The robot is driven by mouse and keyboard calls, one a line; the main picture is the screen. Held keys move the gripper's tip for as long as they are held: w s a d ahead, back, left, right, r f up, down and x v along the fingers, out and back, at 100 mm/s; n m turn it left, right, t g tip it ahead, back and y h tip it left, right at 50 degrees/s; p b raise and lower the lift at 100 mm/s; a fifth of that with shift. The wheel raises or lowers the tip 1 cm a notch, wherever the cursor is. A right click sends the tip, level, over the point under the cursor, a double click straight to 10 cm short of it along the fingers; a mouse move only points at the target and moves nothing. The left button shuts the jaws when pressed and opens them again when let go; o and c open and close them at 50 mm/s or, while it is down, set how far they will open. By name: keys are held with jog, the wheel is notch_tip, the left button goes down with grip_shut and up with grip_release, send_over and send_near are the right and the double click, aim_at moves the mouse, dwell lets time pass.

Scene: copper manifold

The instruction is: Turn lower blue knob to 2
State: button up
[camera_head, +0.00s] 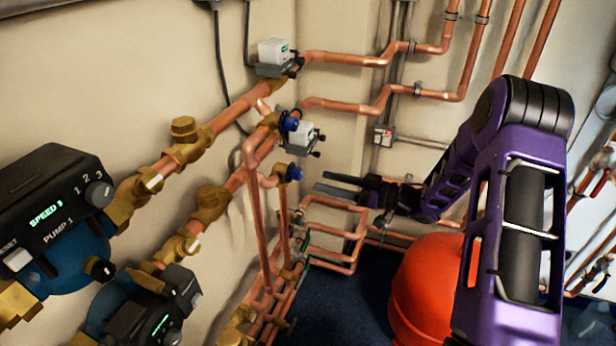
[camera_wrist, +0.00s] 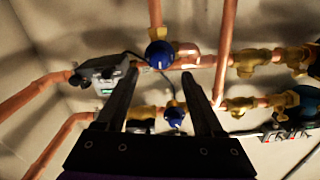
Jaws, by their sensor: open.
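The lower blue knob (camera_head: 294,172) sits on a brass valve on the copper pipework in the head view. The upper blue knob (camera_head: 289,121) is above it. The wrist view looks turned over, so the lower blue knob (camera_wrist: 160,53) appears above the other blue knob (camera_wrist: 175,115). My gripper (camera_head: 330,183) is open and empty, to the right of the lower knob and apart from it. In the wrist view its fingers (camera_wrist: 160,80) point toward the lower knob, which shows just past the tips. I cannot read any numbers around the knob.
A grey-and-white box (camera_head: 304,135) is close by, above my gripper; it also shows in the wrist view (camera_wrist: 103,74). Vertical copper pipes (camera_head: 262,220) run below the knobs. Pump 1 (camera_head: 60,205) is at the left. A red tank (camera_head: 428,285) stands beneath my arm.

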aim_at(301, 175)
jog(key=x, duration=0.5)
jog(key=shift+w+a, duration=0.15)
jog(key=shift+a, duration=0.2)
grip_shut()
